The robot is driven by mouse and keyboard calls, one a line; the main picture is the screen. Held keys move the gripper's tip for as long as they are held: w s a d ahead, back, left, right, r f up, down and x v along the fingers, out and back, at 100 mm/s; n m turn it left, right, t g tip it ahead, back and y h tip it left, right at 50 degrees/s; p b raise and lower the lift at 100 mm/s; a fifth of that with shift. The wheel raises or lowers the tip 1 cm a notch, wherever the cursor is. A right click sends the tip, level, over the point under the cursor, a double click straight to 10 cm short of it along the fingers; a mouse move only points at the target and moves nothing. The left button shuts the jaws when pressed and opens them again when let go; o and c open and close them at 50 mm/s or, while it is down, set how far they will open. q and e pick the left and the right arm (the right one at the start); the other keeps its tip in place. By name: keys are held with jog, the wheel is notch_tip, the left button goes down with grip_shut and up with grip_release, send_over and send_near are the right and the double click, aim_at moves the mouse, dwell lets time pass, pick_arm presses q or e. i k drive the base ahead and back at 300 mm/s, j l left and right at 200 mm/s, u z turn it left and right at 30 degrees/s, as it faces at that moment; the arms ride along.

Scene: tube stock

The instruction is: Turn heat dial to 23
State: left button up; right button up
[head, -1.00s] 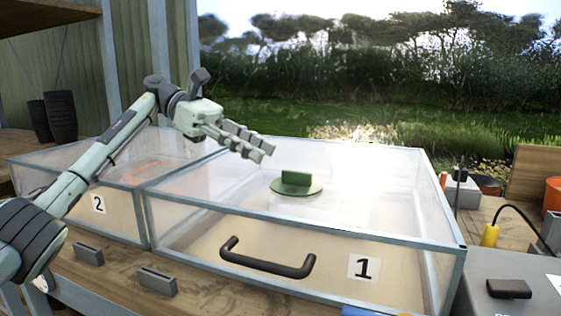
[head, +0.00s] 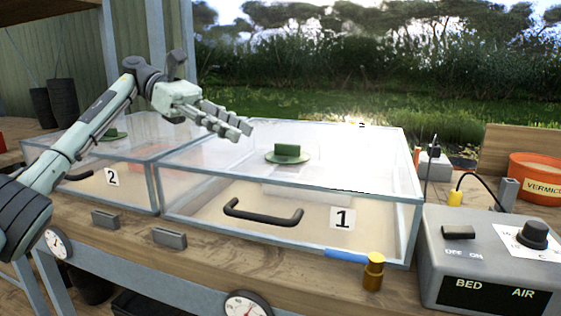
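The heat dial (head: 534,234) is a black round knob on the top of a grey control box (head: 485,252) at the right of the head view. It sits on a white card (head: 515,246) whose markings are too small to read. The knob's pointer and setting cannot be made out. My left gripper (head: 243,129) is above the lidded frames at centre left, far from the dial. Its two fingers look parted with nothing between them. My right gripper is not in view.
A black switch (head: 458,232) marked OFF and ON sits beside the dial. The clear box labelled 1 (head: 420,200) has a black handle (head: 262,215). A brass fitting with blue handle (head: 373,272) stands on the wooden bench before the box. An orange tub (head: 535,178) is behind.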

aim_at(534, 235)
jog(key=k, duration=1.2)
